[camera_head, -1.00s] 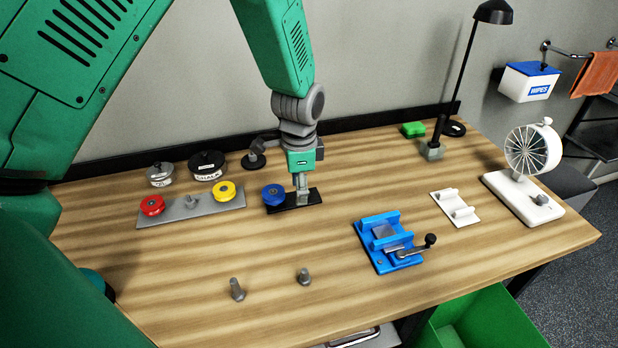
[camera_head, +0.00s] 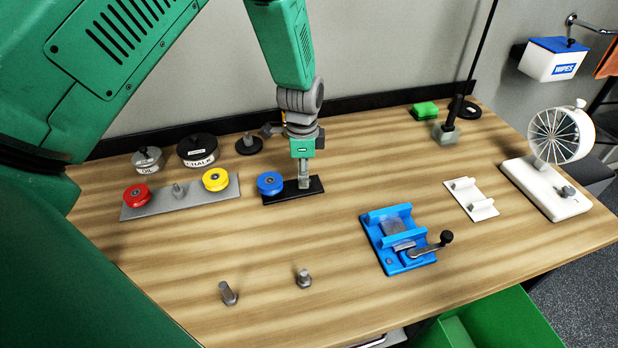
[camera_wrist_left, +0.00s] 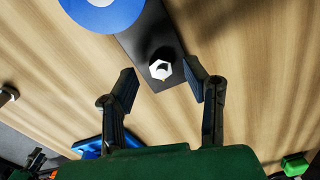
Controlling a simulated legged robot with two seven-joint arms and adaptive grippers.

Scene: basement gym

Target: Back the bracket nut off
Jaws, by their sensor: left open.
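The bracket is a black plate (camera_head: 312,195) with a blue round knob (camera_head: 270,183) at its left end. My left gripper (camera_head: 304,184) points straight down over the plate's right part, and its fingers hide the nut in the head view. In the left wrist view a pale hexagonal nut (camera_wrist_left: 160,69) stands on the black plate (camera_wrist_left: 150,42). The left gripper's two fingers (camera_wrist_left: 159,72) are apart, one on each side of the nut, with gaps visible between. The blue knob (camera_wrist_left: 103,8) is at the top edge there.
A grey plate (camera_head: 150,207) with red and yellow knobs lies to the left, with lidded tins behind. Two loose bolts (camera_head: 304,279) stand in front. A blue vise-like fixture (camera_head: 398,260), white bracket (camera_head: 470,210) and fan-like wheel (camera_head: 560,135) are to the right.

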